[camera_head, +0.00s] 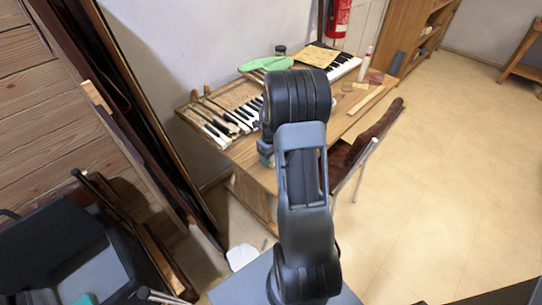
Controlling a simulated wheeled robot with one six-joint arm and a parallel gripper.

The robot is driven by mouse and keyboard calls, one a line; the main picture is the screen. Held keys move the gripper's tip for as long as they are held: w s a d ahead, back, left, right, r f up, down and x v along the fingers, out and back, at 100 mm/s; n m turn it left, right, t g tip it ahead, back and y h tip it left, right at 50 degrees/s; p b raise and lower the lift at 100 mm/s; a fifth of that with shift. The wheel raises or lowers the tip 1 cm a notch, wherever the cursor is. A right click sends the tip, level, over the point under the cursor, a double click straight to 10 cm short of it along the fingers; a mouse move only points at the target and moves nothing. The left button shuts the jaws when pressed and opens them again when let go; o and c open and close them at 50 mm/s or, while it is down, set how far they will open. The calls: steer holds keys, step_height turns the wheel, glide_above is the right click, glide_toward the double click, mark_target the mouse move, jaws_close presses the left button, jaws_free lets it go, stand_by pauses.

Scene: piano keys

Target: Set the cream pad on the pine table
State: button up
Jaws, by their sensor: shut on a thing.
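The pine table (252,176) is a light wooden desk in the middle of the view, with piano keys along its top. A pale cream-white, flat piece (241,257) shows low in the view, left of my arm near the table's foot. It may be the cream pad; I cannot tell what it rests on. A yellowish sheet (315,55) lies over the keys at the back. My arm rises in front of the table and hides part of its top. My gripper is hidden behind the arm, so its hold cannot be seen.
A green object (265,64), a small dark jar (281,50) and a white bottle (365,63) stand on the table. A brown-covered chair (362,141) is tucked at its right side. Dark furniture (70,245) fills the lower left. The tiled floor (450,170) at right is clear.

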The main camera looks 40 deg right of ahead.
steer(key=shift+f, duration=0.1)
steer(key=shift+f, duration=0.15)
steer(key=o, duration=0.9)
